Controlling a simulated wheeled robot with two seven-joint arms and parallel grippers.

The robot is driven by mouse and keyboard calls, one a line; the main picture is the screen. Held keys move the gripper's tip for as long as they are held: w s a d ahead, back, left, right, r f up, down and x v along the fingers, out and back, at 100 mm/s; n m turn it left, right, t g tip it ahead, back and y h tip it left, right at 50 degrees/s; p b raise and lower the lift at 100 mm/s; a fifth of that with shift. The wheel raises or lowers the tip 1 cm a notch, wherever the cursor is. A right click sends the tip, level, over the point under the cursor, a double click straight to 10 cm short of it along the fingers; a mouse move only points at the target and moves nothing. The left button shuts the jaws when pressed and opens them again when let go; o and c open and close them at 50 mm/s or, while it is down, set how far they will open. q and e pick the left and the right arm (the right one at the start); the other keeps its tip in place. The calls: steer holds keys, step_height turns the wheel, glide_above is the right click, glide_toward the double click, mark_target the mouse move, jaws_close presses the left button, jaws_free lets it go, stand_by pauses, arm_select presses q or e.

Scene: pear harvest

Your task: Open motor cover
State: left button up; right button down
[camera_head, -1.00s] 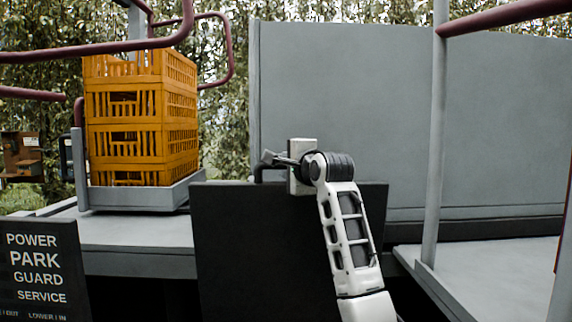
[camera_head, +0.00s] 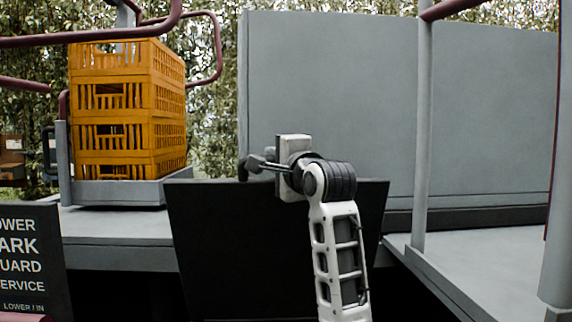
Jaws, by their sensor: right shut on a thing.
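The motor cover is a black flat panel (camera_head: 255,255) in the middle of the head view, in front of the grey platform. Its top looks wider than its lower part, so it leans out toward me. My right gripper (camera_head: 256,166) is at the cover's top edge, left of its middle. It is shut on the cover's dark handle (camera_head: 243,171), which is mostly hidden by the fingers. My right forearm hides part of the panel's right side. My left gripper is not in view.
Orange crates (camera_head: 125,110) stand stacked on a grey tray at the left. A black sign (camera_head: 25,255) with white lettering is at the lower left. A tall grey panel (camera_head: 400,95) stands behind, and a grey post (camera_head: 422,130) rises at the right.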

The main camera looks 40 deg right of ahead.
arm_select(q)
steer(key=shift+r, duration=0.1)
arm_select(e)
steer(key=c, duration=1.6)
jaws_free()
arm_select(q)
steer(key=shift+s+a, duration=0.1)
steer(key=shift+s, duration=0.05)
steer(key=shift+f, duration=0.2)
arm_select(e)
steer(key=shift+s+a+f, duration=0.1)
steer(key=shift+s, duration=0.4)
arm_select(q)
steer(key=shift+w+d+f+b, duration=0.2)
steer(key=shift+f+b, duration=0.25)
steer(key=shift+b, duration=0.8)
arm_select(e)
steer(key=s+a+f, duration=0.1)
steer(key=s+a, duration=0.1)
steer(key=s, duration=1.2)
steer(key=shift+s+a, duration=0.15)
steer(key=shift+s, duration=0.25)
steer(key=shift+f, duration=0.1)
